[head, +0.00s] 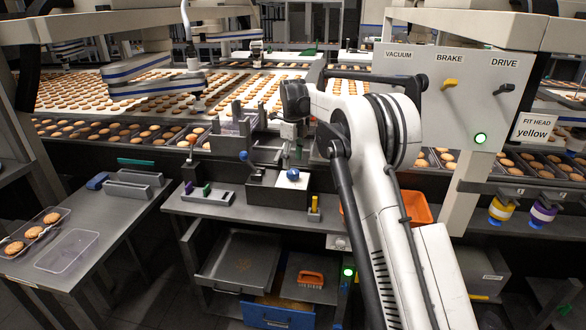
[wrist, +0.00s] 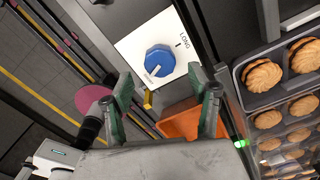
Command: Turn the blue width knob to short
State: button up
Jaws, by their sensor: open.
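The blue width knob (wrist: 159,59) sits on a white plate (wrist: 129,47) in the wrist view. The word LONG and a tick mark are on the plate, to the knob's upper right. A short pale mark shows on the knob's lower left edge. No SHORT label is readable. The knob also shows in the head view (head: 293,174) on a dark block at the middle bench. My gripper (wrist: 163,80) is open, with its two green-grey fingers apart and nothing between them. In the head view my gripper (head: 291,140) hangs above the knob, apart from it.
An orange bin (head: 414,207) stands right of the knob block. A yellow-topped post (head: 314,204) is close to the knob's right. Dark fixtures with a blue ball (head: 243,155) stand to its left. Biscuit trays (wrist: 277,67) lie on the right in the wrist view.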

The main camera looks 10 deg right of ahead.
aim_at(293, 171)
notch_tip(293, 171, up, 8)
jog(key=shift+f, duration=0.2)
dwell(0.3)
jog(key=s+r+n+t, duration=0.2)
jog(key=s+r+n, duration=0.45)
jog(key=s, duration=0.65)
jog(key=s+r+n+t, duration=0.2)
jog(key=s+r+n, duration=0.45)
jog(key=s, duration=0.55)
jog(key=s+f+n+t, duration=0.1)
jog(key=s+f+n, duration=0.3)
jog(key=s, duration=0.5)
jog(key=s+f+n+t, duration=0.1)
jog(key=s+f+n, duration=0.3)
jog(key=s, duration=0.5)
jog(key=s+f+n+t, duration=0.1)
jog(key=s+f+n, duration=0.4)
jog(key=s, duration=0.4)
jog(key=shift+s+a+n, duration=0.15)
jog(key=shift+s+n, duration=0.15)
jog(key=shift+n, duration=0.1)
